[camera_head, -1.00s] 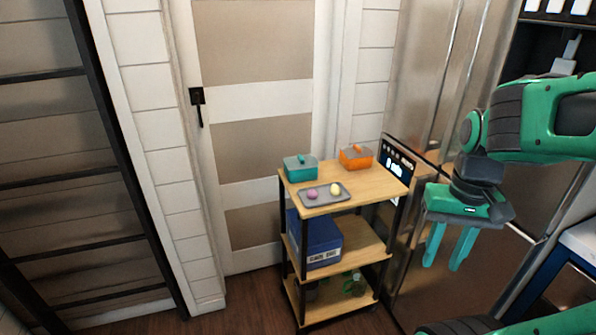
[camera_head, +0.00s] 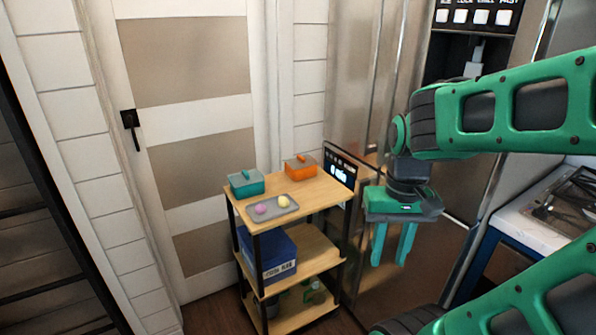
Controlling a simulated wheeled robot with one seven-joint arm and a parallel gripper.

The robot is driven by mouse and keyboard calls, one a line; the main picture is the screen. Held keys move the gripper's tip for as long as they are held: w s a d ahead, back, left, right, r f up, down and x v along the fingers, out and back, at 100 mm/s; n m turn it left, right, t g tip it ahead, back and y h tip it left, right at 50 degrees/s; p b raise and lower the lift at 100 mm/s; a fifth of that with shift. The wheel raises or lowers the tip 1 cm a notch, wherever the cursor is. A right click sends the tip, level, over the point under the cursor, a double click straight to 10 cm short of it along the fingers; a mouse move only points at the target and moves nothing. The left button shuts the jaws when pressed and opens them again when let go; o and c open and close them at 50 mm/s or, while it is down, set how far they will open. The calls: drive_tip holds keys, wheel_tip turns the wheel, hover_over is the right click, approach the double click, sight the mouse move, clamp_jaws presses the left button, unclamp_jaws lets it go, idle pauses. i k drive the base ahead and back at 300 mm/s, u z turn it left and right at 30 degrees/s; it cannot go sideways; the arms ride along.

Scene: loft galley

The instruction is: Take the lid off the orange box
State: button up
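The orange box (camera_head: 301,171) stands on the top shelf of a wooden cart, at the back near the dark panel. My gripper (camera_head: 391,262) hangs fingers down to the right of the cart, well apart from the box. Its two green fingers are spread with nothing between them.
A teal box (camera_head: 246,184) with a lid and a grey tray (camera_head: 285,211) with a pink and a yellow item share the cart top (camera_head: 326,190). A blue bin (camera_head: 268,254) is below. A dark panel (camera_head: 341,165) rises at the cart's right edge.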

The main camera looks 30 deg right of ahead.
sight(300, 161)
drive_tip(key=z, duration=0.35)
drive_tip(key=i, duration=1.3)
drive_tip(key=z, duration=0.05)
